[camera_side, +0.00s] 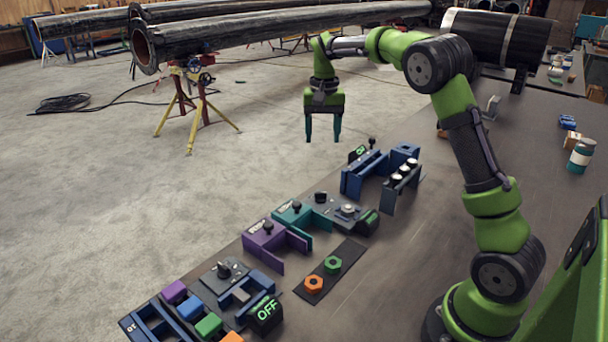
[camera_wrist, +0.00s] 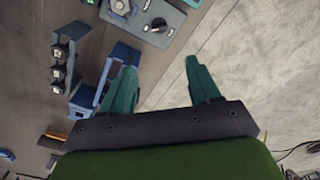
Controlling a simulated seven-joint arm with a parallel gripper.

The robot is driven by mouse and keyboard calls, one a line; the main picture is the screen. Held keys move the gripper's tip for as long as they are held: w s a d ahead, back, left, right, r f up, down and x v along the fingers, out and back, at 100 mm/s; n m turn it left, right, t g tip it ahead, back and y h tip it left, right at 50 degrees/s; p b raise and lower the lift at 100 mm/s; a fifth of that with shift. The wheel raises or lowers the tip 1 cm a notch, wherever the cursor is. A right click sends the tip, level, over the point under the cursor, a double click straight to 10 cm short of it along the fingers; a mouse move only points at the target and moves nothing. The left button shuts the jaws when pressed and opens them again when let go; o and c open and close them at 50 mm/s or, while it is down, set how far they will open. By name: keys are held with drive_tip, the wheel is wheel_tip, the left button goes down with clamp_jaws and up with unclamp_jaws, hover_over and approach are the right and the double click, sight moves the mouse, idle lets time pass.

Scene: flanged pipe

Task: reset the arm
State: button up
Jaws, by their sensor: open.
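My gripper (camera_side: 323,138) hangs from the raised green arm, pointing down, above and beyond the far edge of the table (camera_side: 400,262). Its two teal fingers stand apart with nothing between them. In the wrist view the open fingers (camera_wrist: 158,82) show against the table edge and the pale concrete floor. The gripper touches nothing that I can see.
Below and right of the gripper stands a blue holder (camera_side: 362,178) beside a rack of silver-topped pieces (camera_side: 402,175). Purple (camera_side: 268,240) and teal (camera_side: 296,214) holders, a mat (camera_side: 345,262) with orange and green nuts, and an OFF box (camera_side: 265,314) line the table. Pipes lie behind.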

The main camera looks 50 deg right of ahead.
drive_tip(key=s+a+r+n+t+y, duration=0.1)
drive_tip(key=s+a+r+n+t, duration=0.1)
drive_tip(key=s+a, duration=0.7)
drive_tip(key=s+a+r+n+t+y, duration=0.1)
drive_tip(key=s+a+n+t, duration=0.3)
drive_tip(key=s+a, duration=0.6)
drive_tip(key=s+r+t, duration=0.1)
drive_tip(key=s, duration=0.3)
drive_tip(key=shift+a, duration=0.25)
drive_tip(key=shift+r, duration=0.1)
